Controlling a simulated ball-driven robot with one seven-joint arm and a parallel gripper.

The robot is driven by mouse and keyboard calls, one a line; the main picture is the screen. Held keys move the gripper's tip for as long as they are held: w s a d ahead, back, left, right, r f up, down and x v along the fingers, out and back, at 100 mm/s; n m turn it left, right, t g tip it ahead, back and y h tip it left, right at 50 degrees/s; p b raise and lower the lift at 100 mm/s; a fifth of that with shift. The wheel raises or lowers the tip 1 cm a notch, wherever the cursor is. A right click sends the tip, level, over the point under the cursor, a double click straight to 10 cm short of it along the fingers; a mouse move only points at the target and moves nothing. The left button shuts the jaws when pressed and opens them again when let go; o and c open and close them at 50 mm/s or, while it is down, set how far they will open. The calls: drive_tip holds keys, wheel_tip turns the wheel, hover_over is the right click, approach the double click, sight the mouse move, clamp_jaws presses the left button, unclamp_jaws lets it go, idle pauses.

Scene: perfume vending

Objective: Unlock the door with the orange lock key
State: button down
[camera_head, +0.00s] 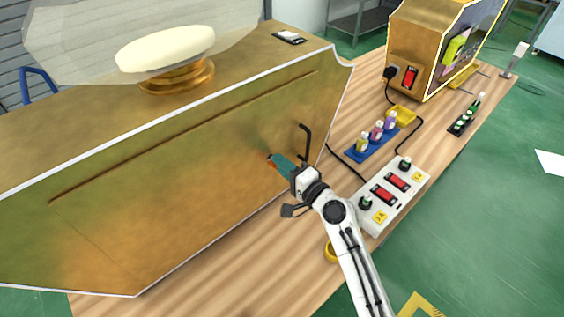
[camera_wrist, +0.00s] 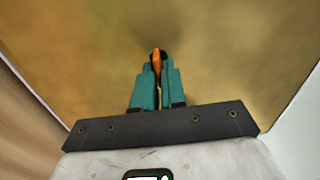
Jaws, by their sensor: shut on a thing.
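My gripper (camera_head: 278,164) has its teal fingers against the large gold-brown panel, just left of a black handle (camera_head: 306,138). In the wrist view my gripper (camera_wrist: 158,88) is shut on the orange key (camera_wrist: 157,61), whose tip points at the gold-brown door panel (camera_wrist: 225,50). A dark spot lies on the panel at the key's tip. I cannot tell how deep the key sits in it. The door panel (camera_head: 170,190) appears closed.
A white control box (camera_head: 395,208) with red switches stands right of my arm. Behind it are a blue tray (camera_head: 357,156) with several small bottles, a yellow tray (camera_head: 404,113) and a second gold machine (camera_head: 415,50). Black cables cross the wooden table (camera_head: 345,115).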

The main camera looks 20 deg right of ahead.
drive_tip(key=shift+f+m, duration=0.15)
drive_tip(key=shift+m, duration=0.35)
drive_tip(key=c, duration=1.3)
unclamp_jaws()
drive_tip(key=shift+s, duration=0.1)
drive_tip(key=shift+b+v, duration=1.05)
drive_tip(key=shift+v, duration=4.3)
